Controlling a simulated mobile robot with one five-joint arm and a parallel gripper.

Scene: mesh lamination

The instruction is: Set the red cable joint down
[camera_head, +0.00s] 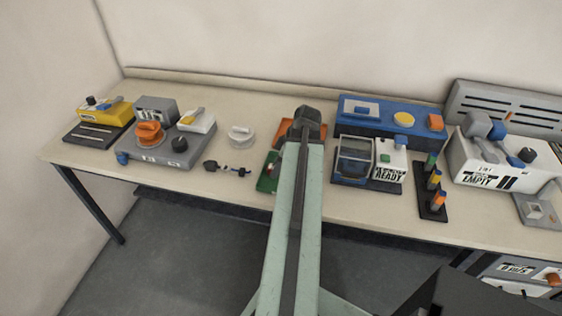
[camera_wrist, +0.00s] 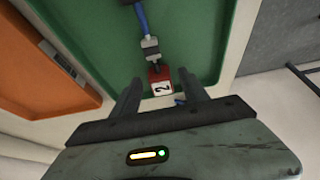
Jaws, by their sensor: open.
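The red cable joint (camera_wrist: 158,74), with a white label reading 2, lies in the green tray (camera_wrist: 205,40) in the wrist view. A blue cable (camera_wrist: 141,18) with grey metal fittings runs from it toward the top of the picture. My gripper (camera_wrist: 158,80) is open, with one finger on each side of the joint and gaps visible at both sides. In the head view the green tray (camera_head: 265,185) shows left of my arm, which hides part of it. I cannot tell the gripper's exact height above the tray.
An orange tray (camera_wrist: 40,65) lies beside the green one. In the head view, a blue machine with a clear-lidded box (camera_head: 356,158) stands right of my arm.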

